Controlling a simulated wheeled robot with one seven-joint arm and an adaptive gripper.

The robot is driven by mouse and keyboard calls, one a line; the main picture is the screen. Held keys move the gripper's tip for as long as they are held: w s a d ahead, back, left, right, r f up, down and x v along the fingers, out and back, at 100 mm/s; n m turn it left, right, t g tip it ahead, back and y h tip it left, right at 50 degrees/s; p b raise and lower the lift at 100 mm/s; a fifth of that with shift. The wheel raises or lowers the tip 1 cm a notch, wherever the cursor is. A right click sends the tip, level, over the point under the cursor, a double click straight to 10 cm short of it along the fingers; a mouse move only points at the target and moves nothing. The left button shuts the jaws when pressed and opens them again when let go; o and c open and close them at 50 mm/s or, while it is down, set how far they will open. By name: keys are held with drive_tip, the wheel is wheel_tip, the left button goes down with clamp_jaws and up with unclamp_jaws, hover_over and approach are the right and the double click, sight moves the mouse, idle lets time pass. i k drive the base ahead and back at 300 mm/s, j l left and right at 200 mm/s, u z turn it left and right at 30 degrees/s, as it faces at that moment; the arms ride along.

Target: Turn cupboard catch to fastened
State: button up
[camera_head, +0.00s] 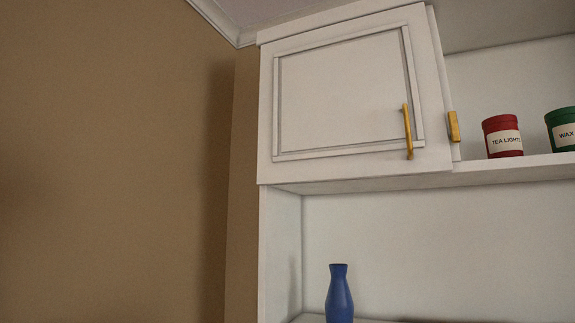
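The white cupboard door (340,95) with a framed panel is in the upper middle of the head view and looks closed or nearly so. Its vertical brass bar handle (407,132) is near the right edge. A small brass catch (454,127) sits on the cupboard's side strip, just right of the door's edge. The catch stands upright, its long side near vertical, and appears not to cross onto the door. My gripper is not in view.
A red tin labelled tea lights (503,136) and a green tin labelled wax (562,129) stand on the open shelf right of the catch. A blue vase (339,295) stands below the cupboard. A bare brown wall (110,170) fills the left.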

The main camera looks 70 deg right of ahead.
sight(455, 138)
drive_tip(key=z, duration=3.5)
